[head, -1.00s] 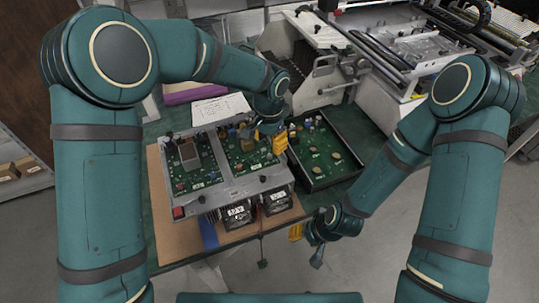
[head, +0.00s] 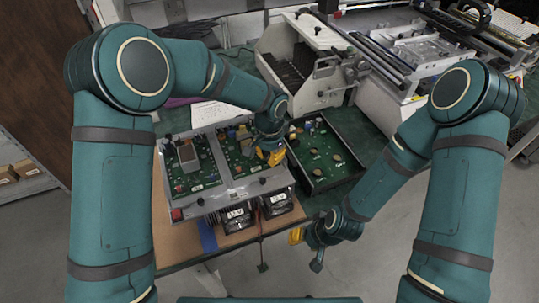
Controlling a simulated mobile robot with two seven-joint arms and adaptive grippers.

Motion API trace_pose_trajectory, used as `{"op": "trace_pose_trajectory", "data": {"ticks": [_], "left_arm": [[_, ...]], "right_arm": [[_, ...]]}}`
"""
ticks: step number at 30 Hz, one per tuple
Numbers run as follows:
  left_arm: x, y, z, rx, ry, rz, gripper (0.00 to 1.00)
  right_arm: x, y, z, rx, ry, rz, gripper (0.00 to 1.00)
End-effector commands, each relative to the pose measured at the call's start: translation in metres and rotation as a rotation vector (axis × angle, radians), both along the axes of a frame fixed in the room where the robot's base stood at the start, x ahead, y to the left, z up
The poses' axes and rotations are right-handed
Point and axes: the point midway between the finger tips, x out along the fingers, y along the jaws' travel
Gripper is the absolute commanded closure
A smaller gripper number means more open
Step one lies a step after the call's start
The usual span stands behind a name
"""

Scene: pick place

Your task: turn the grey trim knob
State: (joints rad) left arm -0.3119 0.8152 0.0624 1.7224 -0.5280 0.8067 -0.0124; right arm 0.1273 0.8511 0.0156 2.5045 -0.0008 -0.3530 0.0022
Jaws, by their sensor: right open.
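The open electronics unit (head: 228,197) lies on the table, with green circuit boards inside a grey metal frame. Small grey knob-like parts show on its front edge, one at the left (head: 200,201) and one nearer the middle (head: 263,181). I cannot tell which is the trim knob. My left gripper (head: 271,157), with yellow fingers, is low over the unit's right board, near its right edge. Its fingers overlap in the view, so its opening is unclear. My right gripper (head: 297,237) is open and empty, in front of the table and right of the unit's fans.
A black tray with a green board (head: 322,160) lies right of the unit. A white paper (head: 217,112) lies behind it. Two black fans (head: 238,218) face forward below the unit's front edge. A large machine (head: 310,60) stands behind. The floor at right is clear.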

Motion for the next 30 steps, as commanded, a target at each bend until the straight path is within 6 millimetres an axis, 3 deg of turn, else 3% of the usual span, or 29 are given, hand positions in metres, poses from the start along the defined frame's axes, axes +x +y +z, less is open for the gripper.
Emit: {"op": "trace_pose_trajectory", "data": {"ticks": [20,30], "left_arm": [[0.0003,-0.0001,0.0006,-0.001,-0.001,-0.023,1.00],[0.0001,0.0000,0.0015,-0.001,0.001,-0.142,1.00]], "right_arm": [[-0.0003,0.0000,0.0012,0.000,0.001,0.000,0.53],[-0.0014,0.0002,0.0076,0.000,0.003,0.000,0.53]]}}
